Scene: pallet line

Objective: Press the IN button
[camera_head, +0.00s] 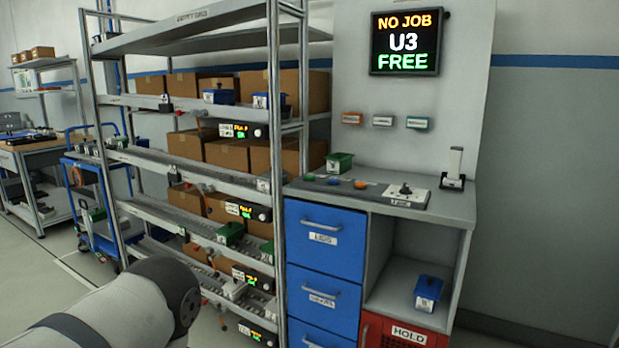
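A dark panel with a row of small coloured buttons (335,182) lies on the grey counter top (452,204) of the workstation. The lettering on the buttons is too small to read, so I cannot tell which is IN. A display (405,42) on the wall panel above reads "NO JOB U3 FREE". Part of my arm shows at the lower left, well short of the counter. Neither gripper is in view.
A rack with cardboard boxes (228,154) stands left of the counter. A green bin (339,162) sits behind the button panel, a white-plated device (405,195) to its right. Blue drawers (325,240) and a red HOLD box (405,333) are below. Floor at left is partly clear.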

